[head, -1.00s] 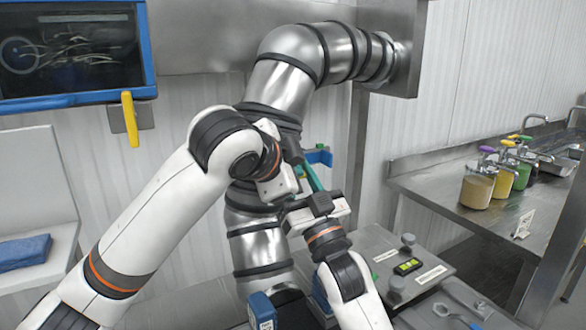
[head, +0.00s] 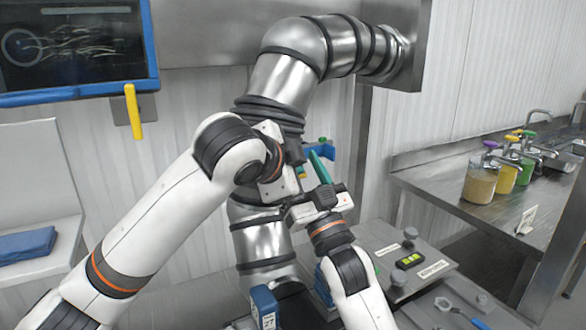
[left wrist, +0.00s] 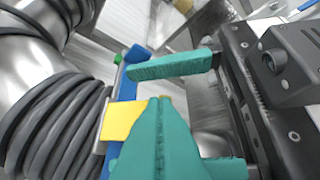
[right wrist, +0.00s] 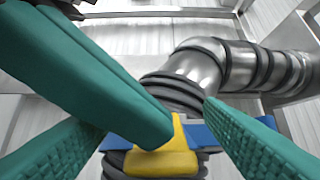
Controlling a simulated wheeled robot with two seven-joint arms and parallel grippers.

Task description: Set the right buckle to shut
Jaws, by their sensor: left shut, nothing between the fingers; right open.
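The right buckle is a blue clamp (left wrist: 128,75) with a yellow lever (left wrist: 121,121) on the ribbed part of a steel pipe. In the right wrist view the yellow lever (right wrist: 163,160) sits in front of the blue band (right wrist: 198,136). My left gripper (left wrist: 160,100) is shut and empty. In the right wrist view its teal fingers reach in from upper left and overlap the lever; I cannot tell whether they touch it. My right gripper (right wrist: 155,115) is open, with one finger on each side of the lever. The head view mostly hides the buckle behind my grippers.
The steel pipe (head: 292,80) bends to the wall at upper right. A machine panel (head: 385,250) with a display stands at lower right. A steel counter (head: 450,185) with several sauce jars is at right. The two grippers are very close together.

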